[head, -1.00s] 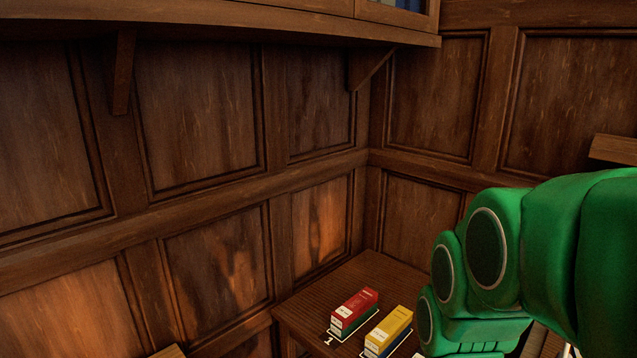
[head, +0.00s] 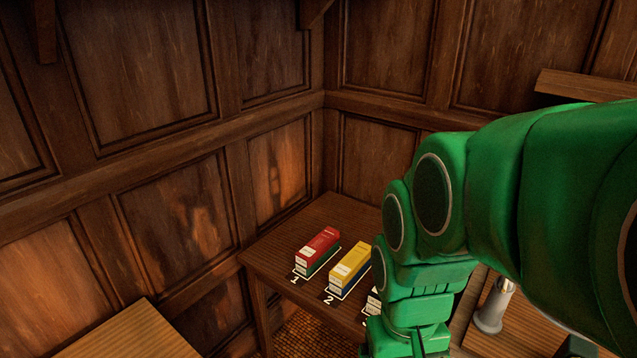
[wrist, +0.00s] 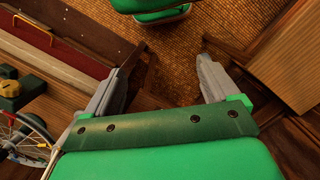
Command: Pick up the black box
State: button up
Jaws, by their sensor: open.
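No box that is plainly black shows in these views. In the head view, a third box (head: 374,302), mostly hidden behind my green arm, shows only a pale, dark-marked part, so I cannot tell its colour. It stands in a row beside a yellow box (head: 349,268) and a red box (head: 318,250) on a dark wooden table (head: 270,243). My gripper (wrist: 170,58) is open and empty in the wrist view, its two grey fingers apart above the brown floor. None of the boxes is between the fingers. The gripper's fingers are not clear in the head view.
The table stands in a panelled corner, with numbers 1 and 2 by its boxes. A slatted wooden surface (head: 130,335) is at lower left. A pale metal object (head: 493,306) stands right of my arm. A spoked wheel (wrist: 22,140) shows at left in the wrist view.

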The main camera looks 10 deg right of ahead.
jog(key=w+d+f+m, duration=0.1)
jog(key=w+d+m, duration=0.15)
jog(key=w, duration=1.15)
jog(key=w+d+f+m, duration=0.2)
jog(key=w+d+f, duration=0.2)
jog(key=w, duration=0.6)
jog(key=w+d+f+m+t, duration=0.1)
jog(key=w+d+f+m, duration=0.1)
jog(key=w+d+f, duration=0.3)
jog(key=w+d+f+m, duration=0.2)
jog(key=w+d+f, duration=0.3)
jog(key=w+f, duration=0.6)
jog(key=shift+w+f+t, duration=0.2)
jog(key=shift+w+t, duration=0.2)
jog(key=shift+w, duration=1.6)
jog(key=shift+w+d+f, duration=0.2)
jog(key=shift+f, duration=0.2)
jog(key=shift+s+d+f, duration=0.1)
jog(key=shift+d+f, duration=0.05)
jog(key=shift+f, duration=3.65)
jog(key=shift+c, duration=0.4)
jog(key=c, duration=1.1)
jog(key=shift+r, duration=0.1)
jog(key=shift+c, duration=0.2)
